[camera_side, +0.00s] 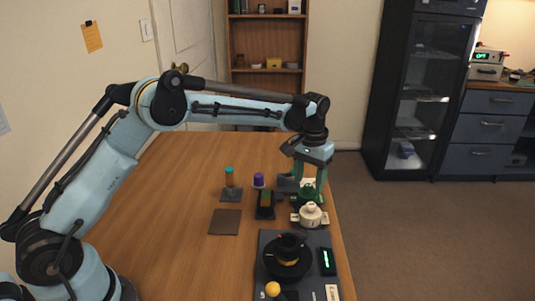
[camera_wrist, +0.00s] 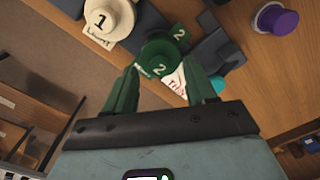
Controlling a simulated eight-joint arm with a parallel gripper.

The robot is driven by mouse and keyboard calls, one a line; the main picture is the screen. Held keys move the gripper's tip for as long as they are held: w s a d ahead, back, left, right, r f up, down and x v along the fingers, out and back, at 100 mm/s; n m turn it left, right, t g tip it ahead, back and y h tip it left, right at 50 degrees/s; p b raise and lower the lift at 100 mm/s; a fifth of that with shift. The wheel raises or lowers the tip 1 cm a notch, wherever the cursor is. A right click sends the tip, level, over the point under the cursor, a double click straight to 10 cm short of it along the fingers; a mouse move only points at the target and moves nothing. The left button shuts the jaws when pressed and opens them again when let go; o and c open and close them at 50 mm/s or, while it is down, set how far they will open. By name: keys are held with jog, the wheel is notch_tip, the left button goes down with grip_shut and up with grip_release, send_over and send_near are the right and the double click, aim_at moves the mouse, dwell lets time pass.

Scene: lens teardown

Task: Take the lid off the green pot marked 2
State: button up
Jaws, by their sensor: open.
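The green pot marked 2 (camera_side: 306,194) stands near the table's right edge in the side view, partly hidden by my gripper and the cream pot. In the wrist view my gripper (camera_wrist: 161,70) is open, with one finger to each side of the pot's near part. Whether a finger touches it I cannot tell.
A cream pot marked 1 (camera_side: 310,216) stands close to the green pot; it also shows in the wrist view (camera_wrist: 103,18). A purple cap (camera_side: 258,180) and a teal-topped piece (camera_side: 230,178) stand to the left. A dark mat (camera_side: 265,243) with parts lies in front.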

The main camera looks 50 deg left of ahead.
jog(key=shift+f, duration=0.7)
jog(key=shift+c, duration=0.5)
grip_shut()
jog(key=shift+r, duration=0.15)
